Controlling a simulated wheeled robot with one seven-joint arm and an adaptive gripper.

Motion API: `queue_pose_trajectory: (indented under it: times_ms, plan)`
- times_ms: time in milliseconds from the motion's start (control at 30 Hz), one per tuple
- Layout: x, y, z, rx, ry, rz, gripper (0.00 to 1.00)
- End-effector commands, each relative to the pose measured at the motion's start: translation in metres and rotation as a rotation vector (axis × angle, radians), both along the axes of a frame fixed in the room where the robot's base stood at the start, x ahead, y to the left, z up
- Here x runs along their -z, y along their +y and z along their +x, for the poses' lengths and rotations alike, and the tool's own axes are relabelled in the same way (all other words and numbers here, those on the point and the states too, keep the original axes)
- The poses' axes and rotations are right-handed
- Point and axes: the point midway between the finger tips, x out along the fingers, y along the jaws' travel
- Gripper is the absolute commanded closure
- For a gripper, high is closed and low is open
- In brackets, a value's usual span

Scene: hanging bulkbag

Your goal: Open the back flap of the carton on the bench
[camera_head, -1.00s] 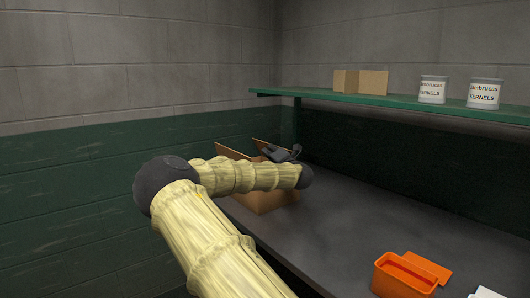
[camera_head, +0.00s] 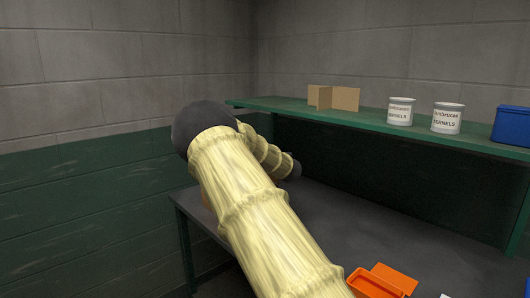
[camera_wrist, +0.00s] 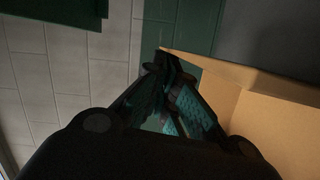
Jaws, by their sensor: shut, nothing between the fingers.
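The brown cardboard carton shows in the wrist view (camera_wrist: 275,130), filling the lower right, with a flap or panel edge (camera_wrist: 225,72) running toward my fingertips. My gripper (camera_wrist: 166,62) is shut and empty, its tips close beside the corner of that cardboard edge; I cannot tell whether they touch it. In the head view the carton is almost wholly hidden behind my arm, and only a small brown patch shows at its left. My gripper is hidden there too. How far the back flap is open cannot be seen.
The dark bench (camera_head: 345,215) has free room right of my arm. An orange container (camera_head: 380,282) sits near its front. A green shelf (camera_head: 370,122) above holds cardboard pieces (camera_head: 333,98), two white cans (camera_head: 400,111) and a blue box (camera_head: 513,125). Block walls stand behind and left.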

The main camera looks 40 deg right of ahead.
Motion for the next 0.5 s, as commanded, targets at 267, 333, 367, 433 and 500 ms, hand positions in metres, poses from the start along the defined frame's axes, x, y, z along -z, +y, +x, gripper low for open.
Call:
queue_pose_trajectory:
  times_ms: [267, 333, 367, 433, 500]
  plan:
    - [-0.0013, -0.0069, 0.0030, -0.003, 0.007, 0.091, 1.00]
    - [-0.0010, -0.0075, 0.0032, -0.003, 0.009, 0.099, 1.00]
    - [-0.0009, -0.0077, 0.0034, -0.003, 0.009, 0.102, 1.00]
    - [-0.0007, -0.0081, 0.0034, -0.004, 0.010, 0.105, 1.00]
    - [-0.0004, -0.0082, 0.0034, -0.003, 0.010, 0.107, 1.00]
